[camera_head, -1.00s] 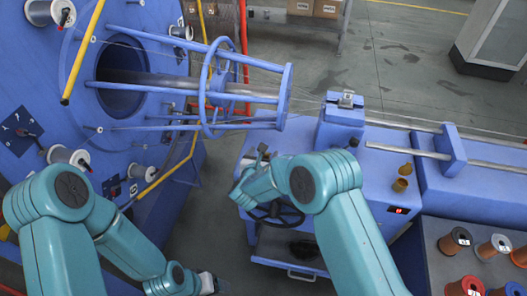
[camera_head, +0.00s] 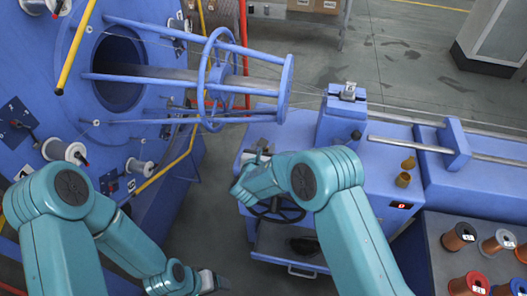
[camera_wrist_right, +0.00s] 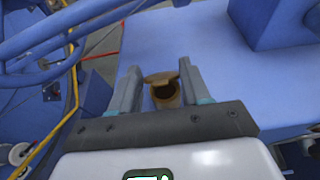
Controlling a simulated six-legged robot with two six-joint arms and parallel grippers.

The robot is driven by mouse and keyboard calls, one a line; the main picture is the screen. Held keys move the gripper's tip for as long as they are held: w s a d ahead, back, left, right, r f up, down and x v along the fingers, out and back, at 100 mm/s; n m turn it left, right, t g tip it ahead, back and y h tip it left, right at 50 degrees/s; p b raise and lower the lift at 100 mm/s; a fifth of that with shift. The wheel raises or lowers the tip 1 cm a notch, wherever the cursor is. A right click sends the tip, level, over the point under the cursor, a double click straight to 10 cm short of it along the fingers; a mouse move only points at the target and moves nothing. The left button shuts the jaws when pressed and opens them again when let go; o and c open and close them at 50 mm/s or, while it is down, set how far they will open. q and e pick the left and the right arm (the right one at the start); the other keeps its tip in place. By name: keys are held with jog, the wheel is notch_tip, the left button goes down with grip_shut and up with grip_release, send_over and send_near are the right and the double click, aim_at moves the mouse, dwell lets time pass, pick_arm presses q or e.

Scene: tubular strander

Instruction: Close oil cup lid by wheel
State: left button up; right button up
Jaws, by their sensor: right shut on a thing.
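In the right wrist view a small brass oil cup (camera_wrist_right: 164,98) stands on a blue machine top, its dark mouth showing. Its brass lid (camera_wrist_right: 160,77) is raised at the far side, between my fingertips. My right gripper (camera_wrist_right: 158,80) is shut on the lid, one finger on each side. In the head view my right gripper (camera_head: 262,152) is beside the blue bench, mostly hidden by my own arm; this cup is hidden there. A dark handwheel (camera_head: 278,212) shows partly below the arm. My left gripper (camera_head: 212,282) hangs low at the bottom, away from the bench; its jaws are unclear.
A blue strander cage (camera_head: 285,88) juts out behind my right arm. Another brass cup (camera_head: 403,180) stands on the bench to the right. Several wire spools (camera_head: 459,237) stand on a table at lower right. Grey floor is free at the back.

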jog(key=shift+s+a+f+t+h+b, duration=0.2)
jog(key=shift+f+t+b, duration=0.5)
jog(key=shift+b, duration=2.65)
jog(key=shift+s+d+f+t+h+b, duration=0.15)
jog(key=shift+f+t+h+b, duration=0.6)
jog(key=shift+b, duration=2.55)
jog(key=shift+s+a+f+t+y+b, duration=0.2)
jog(key=shift+t+b, duration=0.95)
jog(key=shift+b, duration=2.2)
jog(key=shift+s+r+t+h+b, duration=0.15)
jog(key=shift+t+h+b, duration=0.2)
jog(key=shift+b, duration=0.55)
jog(key=o, duration=1.1)
jog(key=shift+c, duration=0.2)
